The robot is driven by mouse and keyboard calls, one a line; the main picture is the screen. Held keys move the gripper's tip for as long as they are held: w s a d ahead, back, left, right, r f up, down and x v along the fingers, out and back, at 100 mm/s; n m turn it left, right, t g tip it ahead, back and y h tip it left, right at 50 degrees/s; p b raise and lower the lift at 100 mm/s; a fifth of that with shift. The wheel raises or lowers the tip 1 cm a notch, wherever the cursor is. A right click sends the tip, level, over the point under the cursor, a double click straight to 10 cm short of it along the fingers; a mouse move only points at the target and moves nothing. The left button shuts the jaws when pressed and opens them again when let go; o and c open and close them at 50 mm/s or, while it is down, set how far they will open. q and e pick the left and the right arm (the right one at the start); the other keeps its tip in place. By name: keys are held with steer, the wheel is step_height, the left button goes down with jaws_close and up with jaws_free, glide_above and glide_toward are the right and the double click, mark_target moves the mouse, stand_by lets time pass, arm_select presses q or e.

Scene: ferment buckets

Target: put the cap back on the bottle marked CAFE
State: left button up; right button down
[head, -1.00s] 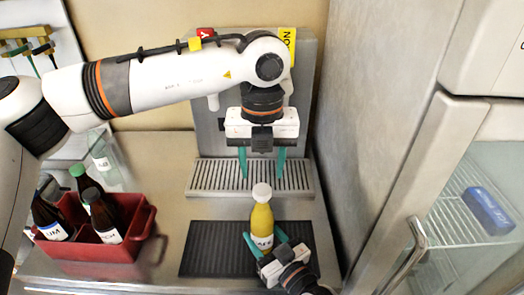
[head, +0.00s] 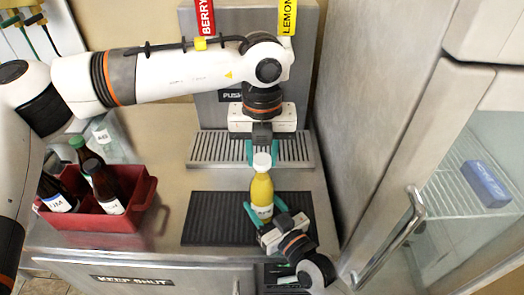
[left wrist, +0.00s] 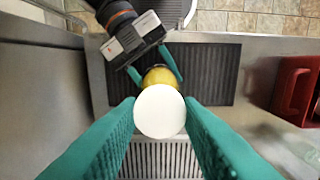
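The yellow bottle (head: 262,190) has a white label, which seems to read CAFE, and stands upright over the dark mat. The white cap (head: 262,161) is at the top of its neck; I cannot tell whether it is fully seated. In the left wrist view the cap (left wrist: 160,111) is a white disc hiding most of the bottle (left wrist: 160,78). My left gripper (head: 263,160) points down from above, its green fingers against both sides of the cap. My right gripper (head: 264,214) comes from the front right, its fingers closed around the bottle's lower body.
A red crate (head: 140,203) with several dark bottles stands at the left. A ribbed dark mat (head: 210,220) and a drip grille (head: 215,150) lie under and behind the bottle. A glass-door fridge (head: 440,200) stands at the right.

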arm_select(q)
steer(key=m, duration=1.2)
steer(key=shift+m, duration=0.3)
steer(key=m, duration=0.6)
steer(key=shift+f, duration=0.1)
steer(key=m, duration=0.6)
steer(key=o, duration=1.1)
steer(key=shift+o, duration=0.2)
arm_select(e)
steer(key=shift+c, duration=2.3)
jaws_free()
arm_select(q)
step_height(320, 180, up, 12)
